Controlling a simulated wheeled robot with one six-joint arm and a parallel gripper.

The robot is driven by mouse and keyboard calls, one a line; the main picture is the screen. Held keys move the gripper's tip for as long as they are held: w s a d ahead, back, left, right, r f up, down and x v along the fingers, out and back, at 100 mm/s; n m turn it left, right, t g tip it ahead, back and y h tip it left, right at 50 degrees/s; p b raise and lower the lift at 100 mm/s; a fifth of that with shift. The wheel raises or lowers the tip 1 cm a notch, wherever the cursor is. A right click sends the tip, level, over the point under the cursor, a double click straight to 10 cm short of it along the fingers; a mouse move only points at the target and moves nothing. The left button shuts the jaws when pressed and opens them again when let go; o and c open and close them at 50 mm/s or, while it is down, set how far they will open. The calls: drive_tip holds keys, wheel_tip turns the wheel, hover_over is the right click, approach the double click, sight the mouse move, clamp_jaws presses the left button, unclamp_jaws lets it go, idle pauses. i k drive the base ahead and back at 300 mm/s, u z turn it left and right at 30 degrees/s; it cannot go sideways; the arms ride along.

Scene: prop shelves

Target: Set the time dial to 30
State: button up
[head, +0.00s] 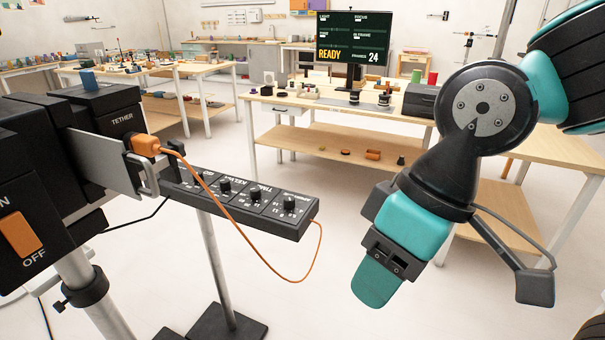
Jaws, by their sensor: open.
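A black control panel (245,205) juts out on a metal bracket at the left. Its top carries a row of small black knobs with white scales and labels. One knob (255,196) sits near a label that looks like "Time"; its pointer and the number it marks are too small to read. Another knob (289,204) is at the panel's near right end, and a further one (224,185) is to the left. My gripper (376,284), with teal tips pointing down, hangs to the right of the panel. It is open, empty and apart from the panel.
An orange cable (232,215) runs from an orange plug (146,145) across the panel's front and loops below its right end. A black box with an orange ON/OFF switch (21,234) is at far left. A monitor (353,40) reads READY, 24. Floor between panel and gripper is clear.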

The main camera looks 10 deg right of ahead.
sight(255, 191)
drive_tip(key=z, duration=0.2)
drive_tip(key=i, duration=1)
drive_tip(key=u, duration=0.15)
